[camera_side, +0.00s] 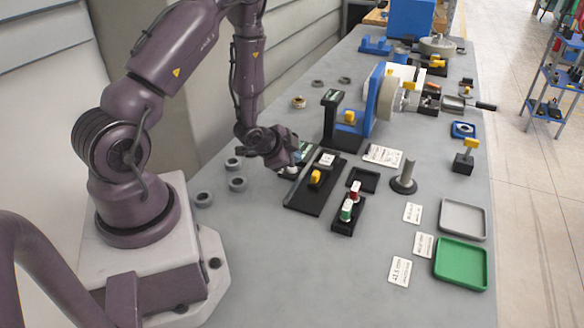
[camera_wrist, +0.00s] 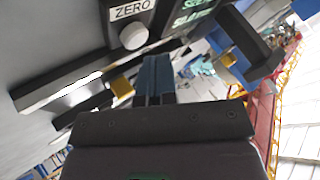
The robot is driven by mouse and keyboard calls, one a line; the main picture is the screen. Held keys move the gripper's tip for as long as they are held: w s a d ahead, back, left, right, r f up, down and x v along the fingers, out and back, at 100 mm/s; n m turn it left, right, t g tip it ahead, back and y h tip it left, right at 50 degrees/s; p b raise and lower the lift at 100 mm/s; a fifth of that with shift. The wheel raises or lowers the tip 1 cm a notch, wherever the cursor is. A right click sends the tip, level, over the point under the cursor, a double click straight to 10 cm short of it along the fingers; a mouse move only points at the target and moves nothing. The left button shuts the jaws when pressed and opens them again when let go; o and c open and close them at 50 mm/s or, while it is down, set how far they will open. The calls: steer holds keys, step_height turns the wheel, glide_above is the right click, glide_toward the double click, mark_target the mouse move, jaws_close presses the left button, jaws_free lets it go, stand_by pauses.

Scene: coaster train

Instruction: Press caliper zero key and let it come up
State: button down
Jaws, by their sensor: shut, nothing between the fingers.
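The ZERO label (camera_wrist: 132,9) is at the top of the wrist view, with the round white zero key (camera_wrist: 133,36) just below it. My gripper (camera_wrist: 155,62) is shut and empty. Its fingertips appear a little below and right of the key in that view, with a small gap in the picture. I cannot tell the real distance. In the side view my gripper (camera_side: 292,168) is low over the left end of the dark caliper base (camera_side: 300,200), which carries a yellow piece (camera_side: 316,177). My gripper hides the key there.
A dark stand (camera_side: 331,112) rises behind the caliper. A black holder (camera_side: 347,215) with red and green-topped pieces stands in front right. Several grey rings (camera_side: 237,184) lie left. A grey tray (camera_side: 462,219) and a green tray (camera_side: 461,264) lie right.

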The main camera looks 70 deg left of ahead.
mark_target(293, 169)
steer(key=shift+r, duration=0.15)
steer(key=shift+r, duration=2.45)
steer(key=s+f+g, duration=0.1)
steer(key=s+f+n+g, duration=0.1)
steer(key=shift+s+d+n, duration=0.15)
steer(key=shift+s+n, duration=0.15)
steer(key=shift+s, duration=0.05)
steer(key=s+d+r+n+h, duration=0.1)
steer(key=s+d+r, duration=0.2)
steer(key=d+r, duration=0.3)
steer(key=s+d+r+n+h, duration=0.1)
steer(key=s+d+r, duration=0.3)
steer(key=d+r, duration=0.3)
steer(key=s+d+r+n+g+h, duration=0.1)
steer(key=s+d+r, duration=0.3)
steer(key=r, duration=1)
steer(key=d, duration=0.3)
steer(key=shift+r, duration=0.35)
